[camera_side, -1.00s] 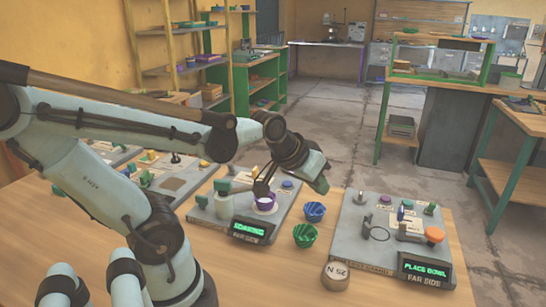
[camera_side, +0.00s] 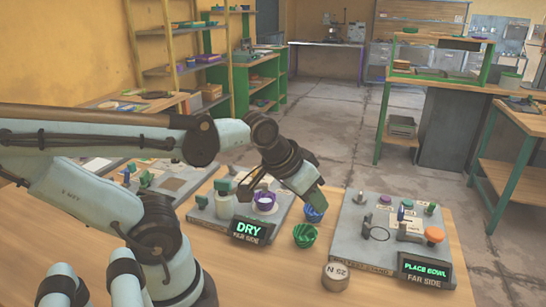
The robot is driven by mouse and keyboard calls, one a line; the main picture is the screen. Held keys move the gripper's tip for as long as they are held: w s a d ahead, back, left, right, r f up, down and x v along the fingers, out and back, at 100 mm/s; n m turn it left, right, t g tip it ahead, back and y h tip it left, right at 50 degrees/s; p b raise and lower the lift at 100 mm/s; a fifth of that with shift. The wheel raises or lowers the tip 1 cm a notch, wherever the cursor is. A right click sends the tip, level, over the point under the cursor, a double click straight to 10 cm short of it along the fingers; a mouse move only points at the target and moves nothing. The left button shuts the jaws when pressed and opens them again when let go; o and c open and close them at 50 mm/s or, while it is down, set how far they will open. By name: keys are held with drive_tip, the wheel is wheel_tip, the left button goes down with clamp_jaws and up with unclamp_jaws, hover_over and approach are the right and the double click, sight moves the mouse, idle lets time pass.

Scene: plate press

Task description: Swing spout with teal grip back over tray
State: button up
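The middle station (camera_side: 211,214) holds a purple bowl (camera_side: 264,208) with pale contents. A slim dark arm (camera_side: 253,181), perhaps the spout, lies behind the bowl. A green-teal block (camera_side: 222,186) tops a pale bottle-shaped part at the station's left; I cannot tell whether it is the spout's grip. My gripper (camera_side: 312,200) points down and right, close above or behind the blue bowl (camera_side: 315,215) as seen here. Its fingers are too hidden and small to show whether they are apart. I cannot make out the tray.
The middle station's display (camera_side: 250,230) reads DRY. A green bowl (camera_side: 305,236) and a round 25 N weight (camera_side: 335,276) stand on the table between the stations. The right station's display (camera_side: 425,269) reads PLACE BOWL. Bare wood (camera_side: 290,275) lies in front.

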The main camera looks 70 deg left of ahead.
drive_tip(key=shift+o, duration=0.6)
drive_tip(key=s+a+r+n+g+y, duration=0.1)
drive_tip(key=a+n, duration=0.5)
drive_tip(key=shift+r+g, duration=0.3)
drive_tip(key=shift+r, duration=0.1)
wheel_tip(320, 180, up, 6)
drive_tip(key=n+g+h, duration=0.1)
drive_tip(key=n+g, duration=0.4)
drive_tip(key=n, duration=1.6)
hover_over(222, 180)
drive_tip(key=shift+d+f, duration=0.1)
drive_tip(key=shift+f, duration=5.65)
drive_tip(key=shift+c, duration=0.3)
clamp_jaws()
